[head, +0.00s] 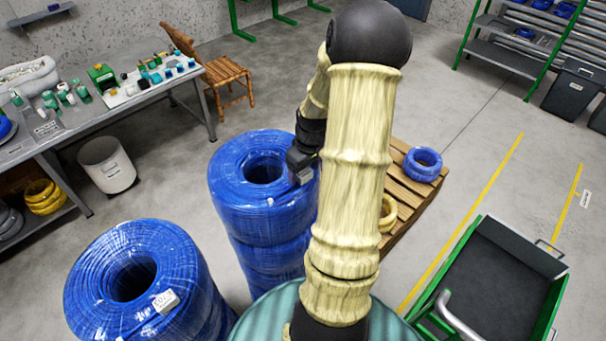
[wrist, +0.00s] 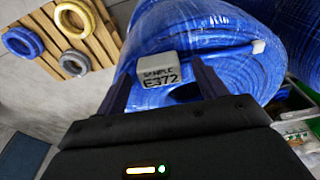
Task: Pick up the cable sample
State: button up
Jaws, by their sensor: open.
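The cable sample, a short blue cable piece with a pale tag (wrist: 164,72) reading "SAMPLE E372", lies on top of the middle stack of blue cable coils (head: 262,212). My gripper (wrist: 163,80) is open, with one dark finger on each side of the tag in the wrist view. I cannot tell whether the fingers touch it. In the head view my gripper (head: 298,172) is at the right part of the coil top, partly hidden by my arm.
A second blue coil stack (head: 180,262) with a tag stands front left. A pallet (head: 402,207) with small blue and yellow coils is to the right, beyond it a green-framed cart (head: 495,290). A workbench (head: 120,108), bin (head: 106,164) and wooden chair (head: 226,72) stand left.

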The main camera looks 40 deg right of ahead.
aim_at(304, 172)
dwell(0.4)
jog(key=c, duration=1.1)
jog(key=shift+r, duration=0.15)
notch_tip(304, 172, up, 10)
jog(key=b, duration=0.2)
jog(key=shift+f, duration=0.2)
